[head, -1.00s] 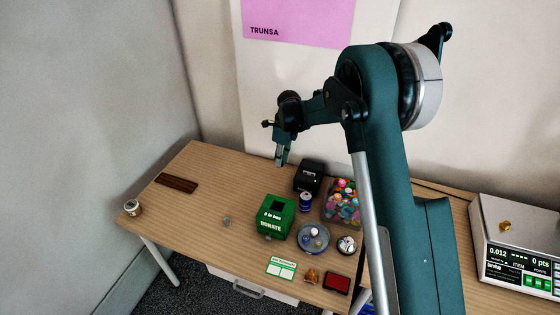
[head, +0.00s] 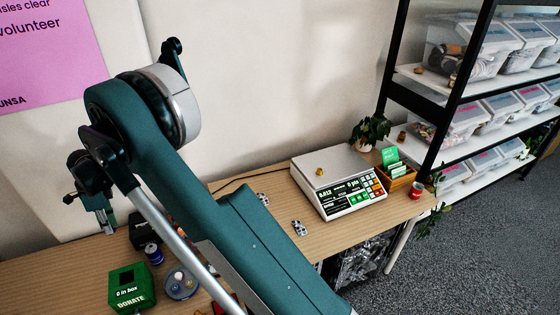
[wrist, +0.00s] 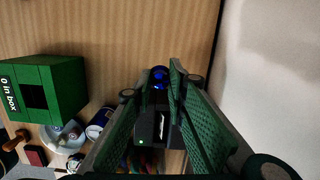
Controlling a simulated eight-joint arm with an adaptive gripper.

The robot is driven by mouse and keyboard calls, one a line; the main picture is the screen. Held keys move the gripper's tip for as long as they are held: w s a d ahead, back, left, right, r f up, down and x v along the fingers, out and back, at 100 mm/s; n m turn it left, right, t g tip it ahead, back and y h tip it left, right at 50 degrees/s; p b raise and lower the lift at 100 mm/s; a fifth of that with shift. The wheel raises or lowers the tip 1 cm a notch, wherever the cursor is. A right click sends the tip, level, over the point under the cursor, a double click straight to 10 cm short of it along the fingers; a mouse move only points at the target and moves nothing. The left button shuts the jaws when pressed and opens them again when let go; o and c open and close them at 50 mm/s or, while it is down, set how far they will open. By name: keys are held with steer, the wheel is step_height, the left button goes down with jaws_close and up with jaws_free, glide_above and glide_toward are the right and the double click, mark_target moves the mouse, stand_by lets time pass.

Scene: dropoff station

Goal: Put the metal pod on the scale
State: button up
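The scale (head: 345,203) stands on the table right of centre in the head view, with a small brass-coloured lump (head: 320,172) on its plate. My gripper (head: 109,222) is at the far left, above the table and well away from the scale. In the wrist view, a glossy dark-blue rounded object (wrist: 160,76) shows between the fingertips. I cannot tell whether it is gripped or lies beyond them, or whether it is the metal pod. Two small silvery pieces, one farther back (head: 263,198) and one nearer (head: 299,228), lie left of the scale.
A green donation box (head: 130,289), a blue can (head: 153,253), a round dish (head: 181,284) and a black device (wrist: 172,133) are near my gripper. A plant (head: 370,131), card holder (head: 397,176) and red cup (head: 417,190) stand by the scale. Shelves are at right.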

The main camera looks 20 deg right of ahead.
steer(key=d+r+n, duration=0.2)
steer(key=d, duration=0.5)
steer(key=d+r+n+p, duration=0.1)
steer(key=d+r+n, duration=0.1)
steer(key=d, duration=0.5)
steer(key=w+d+r+n+p, duration=0.1)
steer(key=d+r+n, duration=0.2)
steer(key=d, duration=0.4)
steer(key=shift+w+d+r+g, duration=0.1)
steer(key=shift+d+r+g, duration=0.3)
steer(key=shift+r, duration=0.1)
steer(key=w+d+r+m+p, duration=0.1)
steer(key=w+d+m, duration=0.15)
steer(key=d, duration=0.95)
steer(key=w+d+r+m, duration=0.15)
steer(key=w+d, duration=0.25)
steer(key=d, duration=0.8)
steer(key=m+t+p, duration=0.2)
steer(key=m, duration=1.3)
glide_above(322, 161)
steer(key=shift+w+f+h, duration=0.1)
steer(key=shift+w+h, duration=0.1)
steer(key=shift+h, duration=0.1)
steer(key=shift+f, duration=3.1)
